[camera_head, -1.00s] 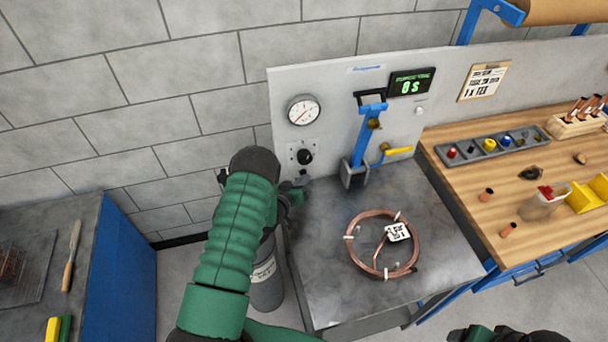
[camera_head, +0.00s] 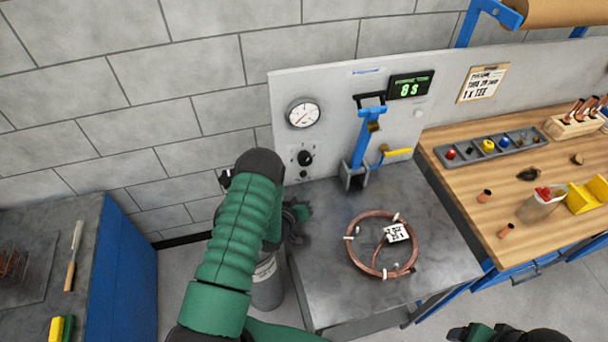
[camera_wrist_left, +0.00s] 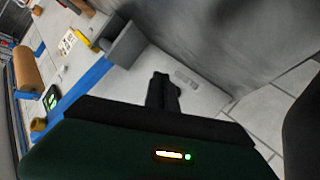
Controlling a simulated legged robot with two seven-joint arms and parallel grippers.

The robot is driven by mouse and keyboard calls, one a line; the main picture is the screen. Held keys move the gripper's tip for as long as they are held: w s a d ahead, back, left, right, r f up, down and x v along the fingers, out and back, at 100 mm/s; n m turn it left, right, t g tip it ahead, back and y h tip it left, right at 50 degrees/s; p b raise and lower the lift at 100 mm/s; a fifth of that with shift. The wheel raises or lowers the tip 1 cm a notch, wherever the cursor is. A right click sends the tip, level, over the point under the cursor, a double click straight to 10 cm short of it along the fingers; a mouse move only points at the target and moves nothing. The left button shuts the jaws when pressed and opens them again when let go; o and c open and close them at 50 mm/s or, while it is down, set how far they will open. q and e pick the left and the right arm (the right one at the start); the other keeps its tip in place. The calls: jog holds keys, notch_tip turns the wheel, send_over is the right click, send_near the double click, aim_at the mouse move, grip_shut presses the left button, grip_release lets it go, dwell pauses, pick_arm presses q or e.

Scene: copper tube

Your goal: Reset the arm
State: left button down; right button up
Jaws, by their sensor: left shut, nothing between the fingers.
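My left arm comes in from the lower left of the head view. Its gripper (camera_head: 300,213) is mostly hidden behind the forearm, at the left edge of the grey bench (camera_head: 335,290). In the left wrist view the left gripper's dark fingers (camera_wrist_left: 162,92) are together, with nothing between them. A copper tube coil (camera_head: 352,258) with white ties and a printed tag (camera_head: 397,232) lies on the bench, to the right of the left gripper and apart from it. Part of my right gripper (camera_head: 472,334) shows at the bottom edge; its fingers are unclear.
Behind the bench stand a panel with a gauge (camera_head: 303,113), a blue lever (camera_head: 366,138), a yellow handle (camera_head: 397,153) and a green display (camera_head: 410,85). A grey cylinder (camera_head: 267,288) stands beside the bench. A wooden workbench (camera_head: 465,195) with parts is at right.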

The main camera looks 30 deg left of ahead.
pick_arm(q)
jog(key=shift+s+d, duration=0.4)
jog(key=shift+d, duration=0.05)
jog(key=shift+w+r, duration=0.15)
jog(key=d+r+g, duration=0.1)
jog(key=w+d+r+m+g+b, duration=0.1)
jog(key=shift+w+r+m, duration=0.2)
jog(key=shift+r+m, duration=0.1)
jog(key=s+d+r+m+g+b, duration=0.1)
jog(key=s+d+r+g, duration=0.2)
jog(key=s, duration=0.5)
jog(key=s+d+r+m+g+h+b, duration=0.1)
jog(key=s+d+r+m+g+b, duration=0.1)
jog(key=s+d, duration=0.4)
jog(key=s+d+r+m+g+b, duration=0.1)
jog(key=s+d+r+g, duration=0.3)
jog(key=s, duration=0.5)
jog(key=shift+s+d+r+m+g+h, duration=0.2)
jog(key=shift+s+r+m+g+h, duration=0.15)
jog(key=shift+m+g, duration=0.2)
